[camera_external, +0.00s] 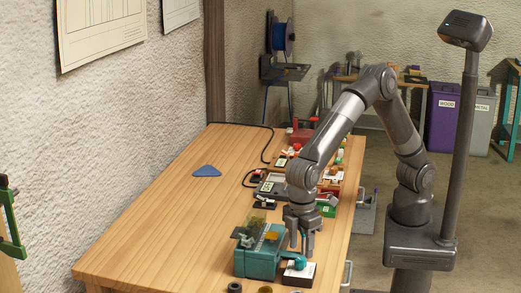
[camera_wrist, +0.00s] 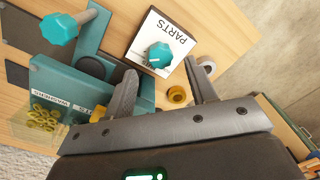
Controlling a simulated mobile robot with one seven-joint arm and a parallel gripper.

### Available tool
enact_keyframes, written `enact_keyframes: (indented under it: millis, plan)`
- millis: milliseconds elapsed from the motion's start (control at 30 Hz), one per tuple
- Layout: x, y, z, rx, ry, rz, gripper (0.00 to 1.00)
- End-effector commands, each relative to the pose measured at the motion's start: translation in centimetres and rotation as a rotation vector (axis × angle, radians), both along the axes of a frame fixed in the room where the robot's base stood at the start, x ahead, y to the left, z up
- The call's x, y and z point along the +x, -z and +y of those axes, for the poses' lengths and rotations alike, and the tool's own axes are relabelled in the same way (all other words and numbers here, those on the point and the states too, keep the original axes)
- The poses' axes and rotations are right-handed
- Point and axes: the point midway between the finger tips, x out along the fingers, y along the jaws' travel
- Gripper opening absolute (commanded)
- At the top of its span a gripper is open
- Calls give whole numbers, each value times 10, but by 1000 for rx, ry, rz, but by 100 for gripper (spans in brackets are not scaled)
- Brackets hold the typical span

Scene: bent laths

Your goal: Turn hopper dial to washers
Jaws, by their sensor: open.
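A teal hopper (camera_external: 257,260) stands at the near end of the workbench. Beside it is a white dial plate on a dark base (camera_external: 299,277), with a teal dial knob (camera_wrist: 160,55) on top. In the wrist view the plate (camera_wrist: 148,32) reads "PARTS"; its other lettering is partly hidden by the knob. A small pale mark shows on the knob; which label it points to is unclear. My gripper (camera_wrist: 160,67) is open and empty, pointing down above the dial, the knob showing between and beyond its fingertips. It also shows in the external view (camera_external: 302,250).
A second teal knob on a rod (camera_wrist: 58,28) rises from the hopper.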

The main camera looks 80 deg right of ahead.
Motion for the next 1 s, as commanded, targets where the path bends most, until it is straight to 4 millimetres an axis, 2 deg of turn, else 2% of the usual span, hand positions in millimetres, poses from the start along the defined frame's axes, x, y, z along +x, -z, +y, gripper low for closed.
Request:
enact_keyframes:
  millis: [33,200,400,1000]
  plan:
    - [1,-12,0,3,1,-3,51]
    - [1,-44,-1,2,1,-2,51]
    - [1,-64,-1,0,1,0,51]
    - [2,-66,-2,0,1,0,51]
